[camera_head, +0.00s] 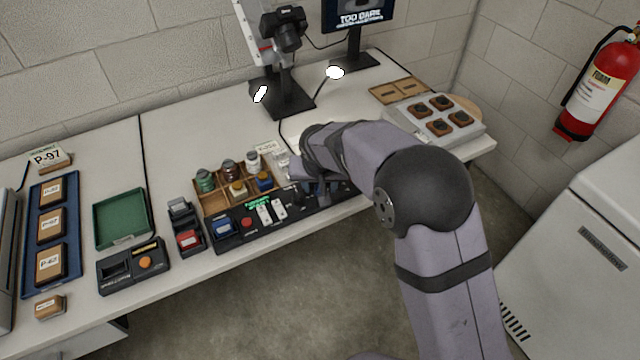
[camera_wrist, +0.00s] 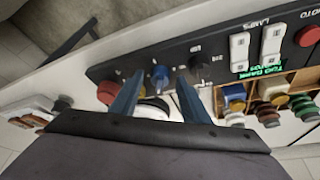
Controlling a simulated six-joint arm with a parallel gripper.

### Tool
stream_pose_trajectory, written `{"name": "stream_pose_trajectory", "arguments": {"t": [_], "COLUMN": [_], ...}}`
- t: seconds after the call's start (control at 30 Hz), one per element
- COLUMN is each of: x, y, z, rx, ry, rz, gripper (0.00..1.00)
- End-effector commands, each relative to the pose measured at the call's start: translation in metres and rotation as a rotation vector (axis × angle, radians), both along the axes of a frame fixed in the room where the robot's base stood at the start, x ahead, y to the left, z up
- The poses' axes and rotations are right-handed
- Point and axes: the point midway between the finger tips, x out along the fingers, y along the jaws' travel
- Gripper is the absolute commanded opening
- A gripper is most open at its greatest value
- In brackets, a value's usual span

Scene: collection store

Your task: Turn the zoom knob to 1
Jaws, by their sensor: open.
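The black control panel (camera_head: 273,222) runs along the table's front edge and fills the upper part of the wrist view (camera_wrist: 219,56). On it are a blue knob (camera_wrist: 160,75), a black knob (camera_wrist: 196,63) and a red knob (camera_wrist: 107,92). I cannot read which is the zoom knob, nor its setting. My gripper (camera_wrist: 159,80) is open, with its two blue fingers either side of the blue knob in the wrist view. I cannot tell whether they touch it. In the head view my gripper (camera_head: 320,190) is over the panel's right part, partly hidden by my arm.
White switches (camera_wrist: 239,47) and a red button (camera_wrist: 307,36) sit along the panel. A wooden tray (camera_head: 212,204) of small jars stands behind it. A camera stand (camera_head: 285,95) and a monitor (camera_head: 358,14) reading "TOO DARK" are at the back.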

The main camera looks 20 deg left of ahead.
Motion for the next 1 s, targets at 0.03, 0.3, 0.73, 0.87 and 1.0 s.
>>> {"name": "stream_pose_trajectory", "arguments": {"t": [0.03, 0.3, 0.73, 0.87, 1.0], "x": [0.0001, -0.0001, -0.0003, -0.0001, 0.0003], "y": [-0.0001, 0.0, -0.0012, -0.002, -0.0027], "z": [0.0, 0.0001, 0.0022, 0.0029, 0.0033], "rx": [0.0, 0.0, -0.001, -0.002, -0.001], "ry": [0.0, 0.0, 0.002, 0.003, 0.003], "rz": [0.0, 0.0, 0.067, 0.133, 0.217], "gripper": [0.42, 0.02, 0.02, 0.02, 0.02]}}
